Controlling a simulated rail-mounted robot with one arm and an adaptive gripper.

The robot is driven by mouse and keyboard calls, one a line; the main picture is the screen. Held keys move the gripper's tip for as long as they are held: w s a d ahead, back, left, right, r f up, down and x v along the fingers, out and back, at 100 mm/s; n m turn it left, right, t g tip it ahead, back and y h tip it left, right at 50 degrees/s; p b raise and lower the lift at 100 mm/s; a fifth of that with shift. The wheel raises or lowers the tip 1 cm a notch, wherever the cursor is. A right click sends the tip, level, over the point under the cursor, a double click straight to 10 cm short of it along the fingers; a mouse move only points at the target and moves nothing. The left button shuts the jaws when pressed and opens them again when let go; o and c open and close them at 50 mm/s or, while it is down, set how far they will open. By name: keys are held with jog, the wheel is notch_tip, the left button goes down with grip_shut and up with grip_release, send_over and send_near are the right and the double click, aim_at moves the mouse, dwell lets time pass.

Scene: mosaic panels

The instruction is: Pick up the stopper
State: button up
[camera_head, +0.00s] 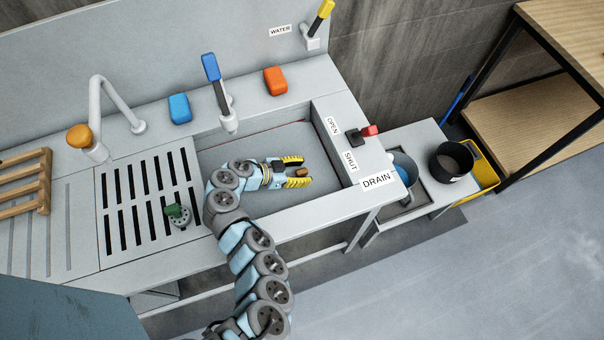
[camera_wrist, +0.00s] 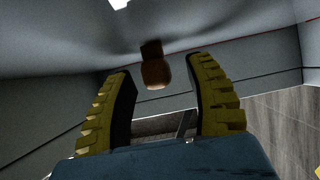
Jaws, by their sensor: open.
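A small brown piece (camera_head: 302,173), which looks like the stopper, is inside the grey sink basin (camera_head: 325,150). It also shows in the wrist view (camera_wrist: 156,75) as a rounded brown body with a darker part above it. My gripper (camera_head: 305,171) has yellow-and-black fingers and is open, low in the basin. The brown piece lies between the lines of the two fingers, near their tips, with a visible gap on each side in the wrist view (camera_wrist: 165,67). I cannot tell what the piece rests on.
A green-knobbed disc (camera_head: 178,214) sits on the slotted drainboard (camera_head: 125,225). A blue-handled tap (camera_head: 213,75) rises behind the basin. A red-handled drain lever (camera_head: 368,131) is at the basin's right. Blue (camera_head: 180,108) and orange (camera_head: 275,80) blocks stand on the back ledge.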

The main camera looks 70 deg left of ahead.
grip_shut()
dwell(0.5)
